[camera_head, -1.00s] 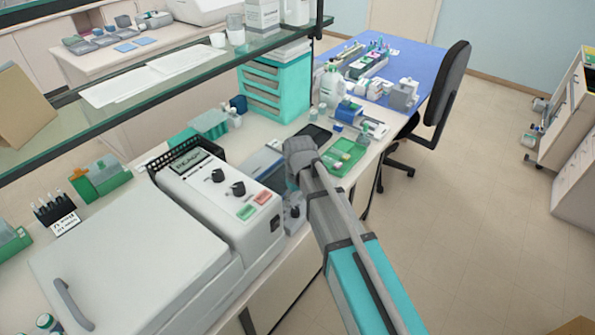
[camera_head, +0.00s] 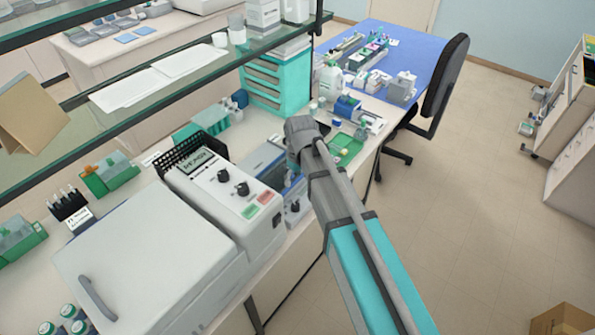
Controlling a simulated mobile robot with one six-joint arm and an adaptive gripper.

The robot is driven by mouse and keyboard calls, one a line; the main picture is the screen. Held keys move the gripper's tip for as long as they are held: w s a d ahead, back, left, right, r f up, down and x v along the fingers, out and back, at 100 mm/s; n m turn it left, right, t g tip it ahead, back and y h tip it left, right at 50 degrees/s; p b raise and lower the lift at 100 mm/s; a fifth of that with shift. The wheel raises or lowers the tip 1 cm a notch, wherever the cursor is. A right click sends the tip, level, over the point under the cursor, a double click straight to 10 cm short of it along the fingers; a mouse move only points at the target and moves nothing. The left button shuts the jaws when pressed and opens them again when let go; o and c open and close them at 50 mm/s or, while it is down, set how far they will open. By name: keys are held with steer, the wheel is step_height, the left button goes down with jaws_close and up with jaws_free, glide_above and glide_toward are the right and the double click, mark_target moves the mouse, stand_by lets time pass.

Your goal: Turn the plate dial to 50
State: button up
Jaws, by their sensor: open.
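A small grey plate unit with a blue-grey top (camera_head: 262,158) stands just right of the large white machine, partly hidden by my arm. A dark round knob, seemingly the plate dial (camera_head: 295,207), shows small on its front face. Its marks and setting are too small to read. My gripper (camera_head: 293,168) points down at the end of my arm, over the right part of the plate unit and above the dial. It is open and looks empty. Its fingertips are mostly hidden, and I cannot tell whether they touch the unit.
The white machine (camera_head: 215,215) with a display, two black knobs and red and green buttons stands close on the left. A glass shelf (camera_head: 160,85) crosses above the bench. A green tray (camera_head: 346,150) and small bottles lie behind my arm. Open floor lies to the right.

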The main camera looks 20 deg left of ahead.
steer(key=shift+r, duration=0.45)
stand_by(0.4)
steer(key=s+d+f+m+b, duration=0.1)
steer(key=s+d+f+m, duration=0.1)
steer(key=d, duration=0.9)
steer(key=s+d+f+m+b, duration=0.1)
steer(key=d+m, duration=0.3)
steer(key=d, duration=0.8)
steer(key=s+d+f+m+b, duration=0.2)
steer(key=s+d+m+b, duration=0.1)
steer(key=d, duration=0.8)
steer(key=shift+d+f+m, duration=0.3)
steer(key=shift+f+m, duration=0.05)
steer(key=shift+m, duration=0.15)
